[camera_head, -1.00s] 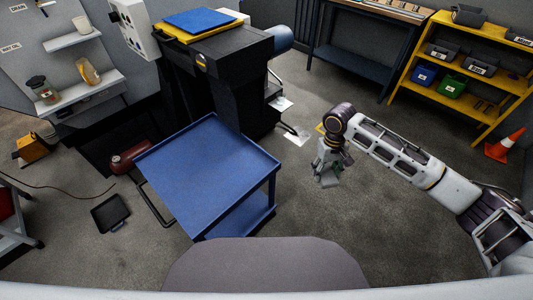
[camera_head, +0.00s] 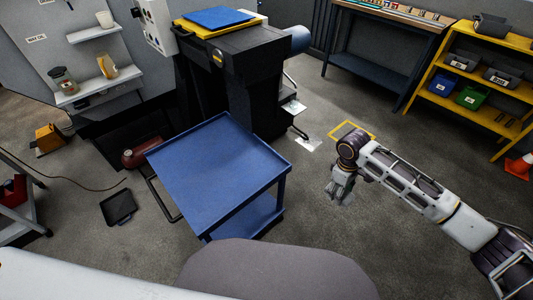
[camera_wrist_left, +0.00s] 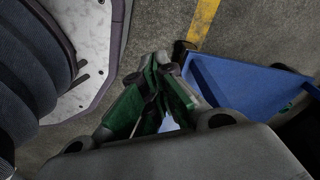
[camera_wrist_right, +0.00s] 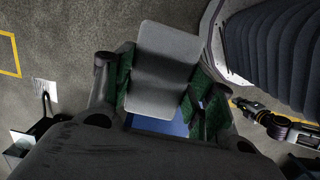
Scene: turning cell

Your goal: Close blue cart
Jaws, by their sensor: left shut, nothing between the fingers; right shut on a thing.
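The blue cart (camera_head: 215,165) stands upright in the middle of the head view, with a rimmed top, a lower shelf and a dark bar handle at its left. Its top looks empty. Part of a blue surface, apparently the cart (camera_wrist_left: 235,85), shows in the left wrist view. My right gripper (camera_head: 341,193) is right of the cart, apart from it. In the right wrist view it is shut on a flat grey piece (camera_wrist_right: 165,65). My left gripper (camera_wrist_left: 158,75) is shut and empty in its wrist view, and out of the head view.
A black machine (camera_head: 235,75) with a blue and yellow top stands behind the cart. A red canister (camera_head: 140,153) and black tray (camera_head: 118,207) lie left of it. A yellow shelf (camera_head: 480,90) and orange cone (camera_head: 520,166) are right. Floor right of the cart is mostly clear.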

